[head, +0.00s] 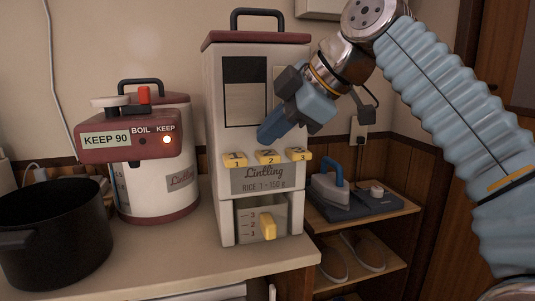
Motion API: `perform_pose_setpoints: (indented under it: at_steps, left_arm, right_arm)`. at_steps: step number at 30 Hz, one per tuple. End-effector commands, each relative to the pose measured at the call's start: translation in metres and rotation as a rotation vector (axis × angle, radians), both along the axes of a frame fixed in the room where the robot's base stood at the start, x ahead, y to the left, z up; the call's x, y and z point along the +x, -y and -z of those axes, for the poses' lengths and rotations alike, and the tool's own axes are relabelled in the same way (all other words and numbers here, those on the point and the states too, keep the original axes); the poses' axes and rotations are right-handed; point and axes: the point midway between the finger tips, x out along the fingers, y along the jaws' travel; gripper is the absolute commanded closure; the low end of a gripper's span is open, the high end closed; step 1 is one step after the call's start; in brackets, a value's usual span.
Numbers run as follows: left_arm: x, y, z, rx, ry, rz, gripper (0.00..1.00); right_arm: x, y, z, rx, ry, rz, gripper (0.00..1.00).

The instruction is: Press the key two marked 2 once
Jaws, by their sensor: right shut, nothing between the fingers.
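The rice dispenser (230,173) is a tall white box with a dark red lid, standing on the counter. Its front has a row of yellow keys marked 1 (235,159), 2 (267,157) and 3 (296,155), above a label reading "RICE 1 - 150 g". My right gripper (262,136) is shut and empty. In the picture, its fingertips are a little above key 2; whether they touch the front panel I cannot tell. A clear drawer with a yellow handle (268,226) is at the bottom. My left gripper is not in view.
A white and red kettle (150,210) reading "KEEP 90", with an orange light lit, stands left of the dispenser. A black pot (50,235) is at far left. The counter (170,265) is clear in front. A shelf (385,221) at right holds an iron (330,195).

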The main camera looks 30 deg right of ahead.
Motion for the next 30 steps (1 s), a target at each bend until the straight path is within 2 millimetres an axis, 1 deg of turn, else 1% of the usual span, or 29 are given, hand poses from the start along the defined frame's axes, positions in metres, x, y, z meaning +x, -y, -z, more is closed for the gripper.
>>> perform_pose_setpoints:
  at_steps: [3,15,30]
  left_arm:
    - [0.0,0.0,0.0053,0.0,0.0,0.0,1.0]
    - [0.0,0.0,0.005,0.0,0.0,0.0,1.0]
    - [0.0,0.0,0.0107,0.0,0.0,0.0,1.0]
  right_arm:
    - [0.0,-0.0005,0.0059,0.0,0.0,-0.002,1.0]
    - [0.0,0.0001,0.0058,0.0,0.0,0.0,1.0]
    - [0.0,0.0001,0.0118,-0.001,0.0,0.001,1.0]
